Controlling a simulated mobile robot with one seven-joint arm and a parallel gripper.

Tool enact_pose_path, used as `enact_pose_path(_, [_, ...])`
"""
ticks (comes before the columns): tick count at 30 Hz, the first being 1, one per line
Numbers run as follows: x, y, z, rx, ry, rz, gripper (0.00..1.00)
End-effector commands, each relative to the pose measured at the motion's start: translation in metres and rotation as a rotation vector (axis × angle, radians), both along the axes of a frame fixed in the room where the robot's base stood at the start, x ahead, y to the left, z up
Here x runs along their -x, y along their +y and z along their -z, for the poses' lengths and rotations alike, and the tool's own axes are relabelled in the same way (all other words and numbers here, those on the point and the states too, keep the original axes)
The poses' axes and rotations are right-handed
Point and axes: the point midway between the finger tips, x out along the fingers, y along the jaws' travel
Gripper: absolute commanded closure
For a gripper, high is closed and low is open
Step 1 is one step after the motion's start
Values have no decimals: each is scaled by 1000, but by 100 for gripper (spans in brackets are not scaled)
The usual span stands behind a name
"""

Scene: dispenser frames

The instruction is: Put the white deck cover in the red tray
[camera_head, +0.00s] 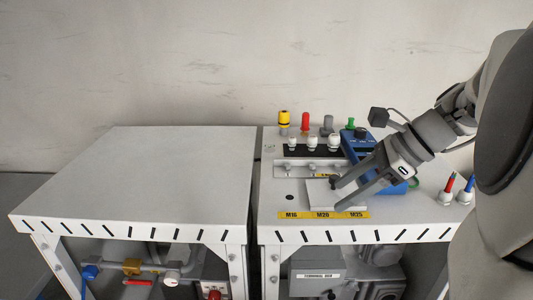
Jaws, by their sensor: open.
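A flat white plate (319,191), which looks like the white deck cover, lies on the right table just behind a yellow label strip. My gripper (339,194) is open and reaches down from the right. Its fingers are over the plate's right part, with a small dark piece beside the far finger; I cannot tell whether they touch the plate. The fingers hide some of the plate's right side. No red tray shows in this view.
A blue device (361,148) stands behind my gripper. Several coloured and white fittings (305,124) stand along the back. Red and blue pens (449,188) stand in holders at the right. The left table top (150,175) is bare. A narrow gap separates the tables.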

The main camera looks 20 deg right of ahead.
Motion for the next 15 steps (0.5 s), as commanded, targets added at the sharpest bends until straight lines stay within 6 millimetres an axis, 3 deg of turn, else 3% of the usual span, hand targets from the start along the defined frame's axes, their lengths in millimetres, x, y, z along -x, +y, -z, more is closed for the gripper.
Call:
enact_pose_path(3, [-2, 17, -16, 214, 66, -224, 34])
enact_pose_path(8, [-10, 24, -43, 527, 113, -491, 34])
enact_pose_path(15, [-39, 30, -103, 944, 95, -765, 34])
